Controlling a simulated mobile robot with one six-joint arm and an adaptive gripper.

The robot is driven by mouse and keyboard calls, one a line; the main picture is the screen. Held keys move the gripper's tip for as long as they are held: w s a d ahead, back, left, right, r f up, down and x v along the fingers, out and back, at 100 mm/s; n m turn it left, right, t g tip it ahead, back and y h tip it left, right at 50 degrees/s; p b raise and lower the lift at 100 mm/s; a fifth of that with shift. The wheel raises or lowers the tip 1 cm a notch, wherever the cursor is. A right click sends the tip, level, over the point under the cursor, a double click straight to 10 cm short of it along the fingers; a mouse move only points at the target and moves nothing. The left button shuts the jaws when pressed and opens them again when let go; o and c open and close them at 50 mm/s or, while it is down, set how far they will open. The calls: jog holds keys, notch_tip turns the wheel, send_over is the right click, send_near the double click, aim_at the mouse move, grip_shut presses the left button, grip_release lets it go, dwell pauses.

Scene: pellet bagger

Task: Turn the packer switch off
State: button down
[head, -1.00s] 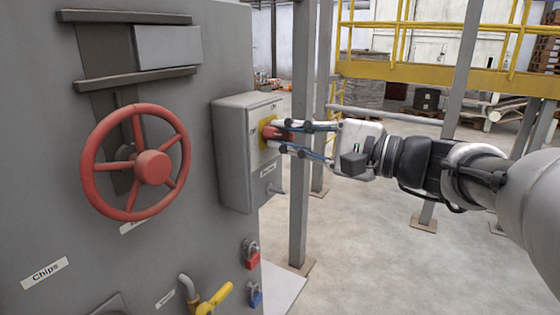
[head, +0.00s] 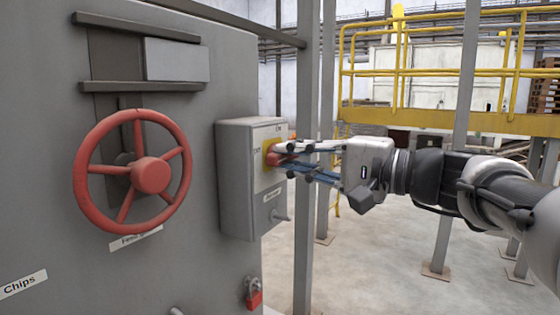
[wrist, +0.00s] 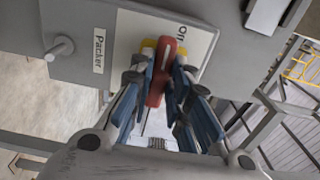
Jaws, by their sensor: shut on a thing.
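The packer switch is a red handle (head: 281,160) on a yellow plate, on the side of a grey box (head: 236,175). In the wrist view the red handle (wrist: 160,75) stands between the fingers, with the yellow plate partly hidden behind it. The "On" label (wrist: 181,32) is close to the handle's upper end. The "Packer" label (wrist: 98,50) is to its left. My gripper (head: 290,162) reaches in from the right and is shut on the red handle. It also shows in the wrist view (wrist: 158,88). The handle's exact angle is hard to tell in the head view.
A red handwheel (head: 150,174) is left of the box on the grey machine panel. A small knob (wrist: 60,48) sticks out near the Packer label. A red padlock (head: 254,293) hangs below the box. A grey post (head: 305,200) stands close behind my gripper.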

jog(key=c, duration=1.5)
grip_release()
jog(key=shift+d, duration=0.1)
jog(key=v, duration=1.2)
